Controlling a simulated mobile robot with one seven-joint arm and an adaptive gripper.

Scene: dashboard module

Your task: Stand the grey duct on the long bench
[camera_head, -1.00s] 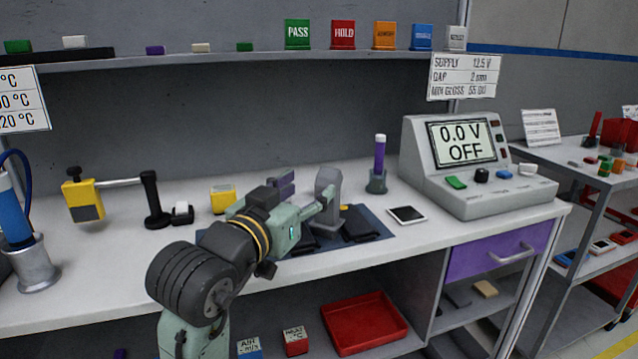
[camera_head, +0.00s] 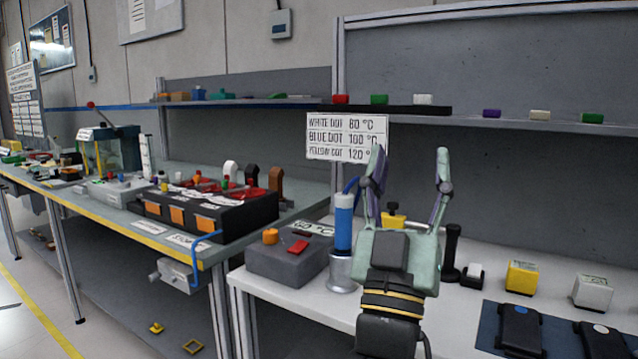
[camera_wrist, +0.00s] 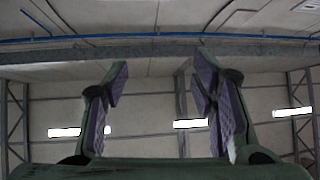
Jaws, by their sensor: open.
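My gripper (camera_head: 409,180) is raised above the near bench, fingers pointing up, open and with nothing between them. Its open fingers also show in the wrist view (camera_wrist: 160,100), with only wall and ceiling behind. I see no grey duct that I can name with certainty in the current frames. The long bench (camera_head: 140,225) runs along the left, with a greenish top and a yellow strip on its front edge. Toward its right end stand a white curved piece (camera_head: 231,173), a dark one (camera_head: 252,176) and a brown one (camera_head: 276,180), behind a black box with orange panels (camera_head: 205,218).
On the near bench are a grey box (camera_head: 285,262), a blue cylinder in a metal holder (camera_head: 343,225), a yellow block (camera_head: 524,277), a white block (camera_head: 592,292) and dark pieces on a blue mat (camera_head: 490,328). A sign (camera_head: 346,138) hangs from the shelf.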

